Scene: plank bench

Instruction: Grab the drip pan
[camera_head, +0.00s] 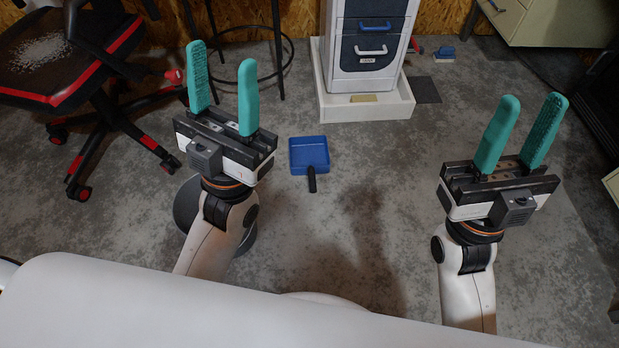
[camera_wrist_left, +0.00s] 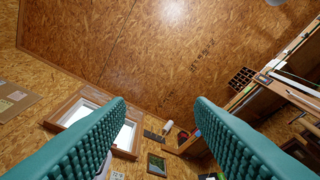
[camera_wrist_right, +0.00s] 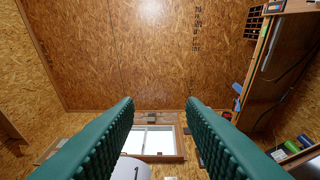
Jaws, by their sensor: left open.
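A shallow blue square pan (camera_head: 309,153) with a short black handle lies on the grey floor in the head view, between my two arms. It is the only pan-shaped thing with a handle that I see. My left gripper (camera_head: 222,56) is up and left of it in the picture, its two teal fingers apart and empty. My right gripper (camera_head: 533,100) is well to the right of the pan, also open and empty.
A white cabinet with blue drawers (camera_head: 368,45) stands in a white tray (camera_head: 367,110) behind the pan. A black and red chair (camera_head: 75,80) is at left, with a black stool frame beside it. A beige drawer unit (camera_head: 540,22) is at upper right. The floor around the pan is clear.

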